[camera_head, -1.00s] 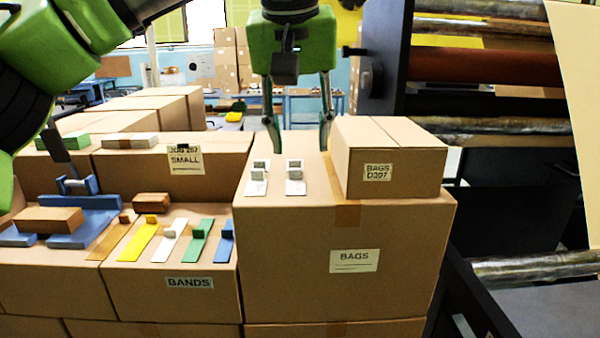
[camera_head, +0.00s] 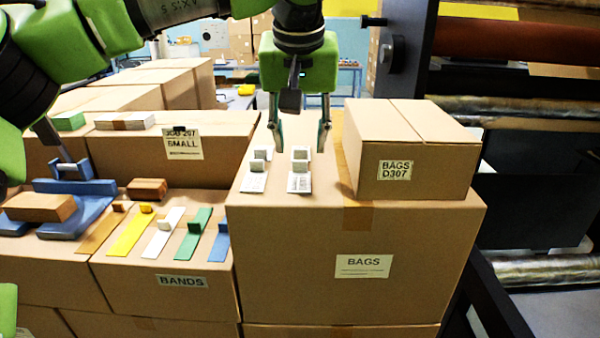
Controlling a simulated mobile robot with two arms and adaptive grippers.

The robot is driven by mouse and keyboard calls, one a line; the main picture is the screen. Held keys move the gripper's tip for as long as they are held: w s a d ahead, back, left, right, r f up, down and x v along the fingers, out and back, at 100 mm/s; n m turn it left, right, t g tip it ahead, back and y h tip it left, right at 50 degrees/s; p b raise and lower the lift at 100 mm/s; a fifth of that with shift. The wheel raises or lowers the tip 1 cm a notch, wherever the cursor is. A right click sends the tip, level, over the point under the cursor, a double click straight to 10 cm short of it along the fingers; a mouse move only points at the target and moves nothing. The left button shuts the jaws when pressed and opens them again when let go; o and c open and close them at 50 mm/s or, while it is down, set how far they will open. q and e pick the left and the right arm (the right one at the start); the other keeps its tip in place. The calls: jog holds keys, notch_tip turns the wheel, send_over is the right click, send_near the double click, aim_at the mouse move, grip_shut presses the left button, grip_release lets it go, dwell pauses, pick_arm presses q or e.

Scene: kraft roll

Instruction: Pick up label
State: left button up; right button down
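My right gripper is not in view.
A smaller carton marked BAGS D307 (camera_head: 385,165) stands close right of the labels. Left are a carton marked BANDS (camera_head: 165,293) with coloured strips, a blue tool (camera_head: 75,207) and a JOB 207 SMALL carton (camera_head: 225,140). A dark roll rack (camera_head: 540,180) stands at right.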

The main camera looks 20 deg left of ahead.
aim_at(300, 171)
pick_arm(q)
jog(key=shift+w+a+f+p, duration=0.1)
jog(key=shift+w+f+p, duration=0.15)
jog(key=shift+f+p, duration=0.4)
jog(key=x, duration=0.2)
jog(key=shift+f+p, duration=0.25)
jog(key=shift+p, duration=0.15)
jog(key=shift+w+a+f, duration=0.15)
jog(key=shift+w+f, duration=0.15)
jog(key=shift+f, duration=0.2)
jog(key=c, duration=0.8)
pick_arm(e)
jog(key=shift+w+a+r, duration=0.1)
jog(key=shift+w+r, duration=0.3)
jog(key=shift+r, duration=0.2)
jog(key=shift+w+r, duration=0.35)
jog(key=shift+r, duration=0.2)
